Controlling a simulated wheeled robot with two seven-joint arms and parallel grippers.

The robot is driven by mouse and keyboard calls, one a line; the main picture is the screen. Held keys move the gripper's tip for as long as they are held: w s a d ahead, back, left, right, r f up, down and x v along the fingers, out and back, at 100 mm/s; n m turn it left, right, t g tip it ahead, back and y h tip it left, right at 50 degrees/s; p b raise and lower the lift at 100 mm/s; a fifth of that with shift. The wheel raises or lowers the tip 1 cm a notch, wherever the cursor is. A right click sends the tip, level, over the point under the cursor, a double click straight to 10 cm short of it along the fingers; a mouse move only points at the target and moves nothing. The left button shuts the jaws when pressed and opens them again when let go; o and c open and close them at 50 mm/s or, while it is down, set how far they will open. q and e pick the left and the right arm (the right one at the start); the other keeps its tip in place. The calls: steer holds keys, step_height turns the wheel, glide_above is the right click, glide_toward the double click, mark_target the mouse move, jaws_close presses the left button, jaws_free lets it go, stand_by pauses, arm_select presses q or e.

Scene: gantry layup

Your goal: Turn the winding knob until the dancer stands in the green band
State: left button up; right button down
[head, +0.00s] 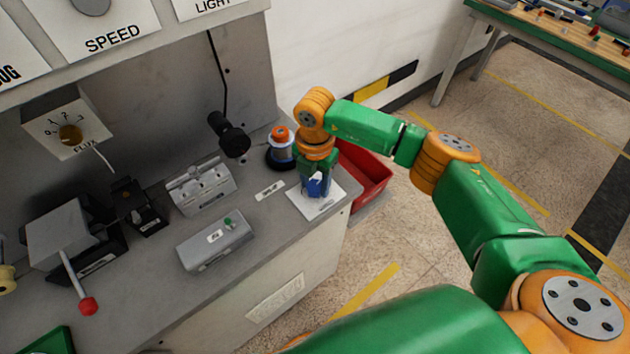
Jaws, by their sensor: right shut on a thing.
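My right gripper (318,190) points down over a white plate (328,206) at the right end of the grey bench. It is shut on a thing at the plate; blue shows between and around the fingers. The gripper hides most of this thing, so I cannot tell its shape or whether it is the winding knob. I cannot make out a dancer or a green band in this view. A dial knob (70,134) marked FLUX sits on a box at the left, away from my gripper. My left gripper is not in view.
A bottle with an orange top (281,147) and a black lamp-like head (230,135) stand behind the gripper. A red bin (366,176) is beyond the bench's right end. A grey box with a green button (215,240) and a red-ball lever (88,305) lie left.

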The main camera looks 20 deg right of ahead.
mark_target(315, 185)
steer(key=shift+c, duration=1.7)
jaws_free()
step_height(315, 185, up, 7)
steer(key=shift+w+f+b, duration=0.1)
steer(key=shift+b, duration=0.9)
steer(key=shift+r, duration=0.25)
steer(key=shift+f, duration=0.1)
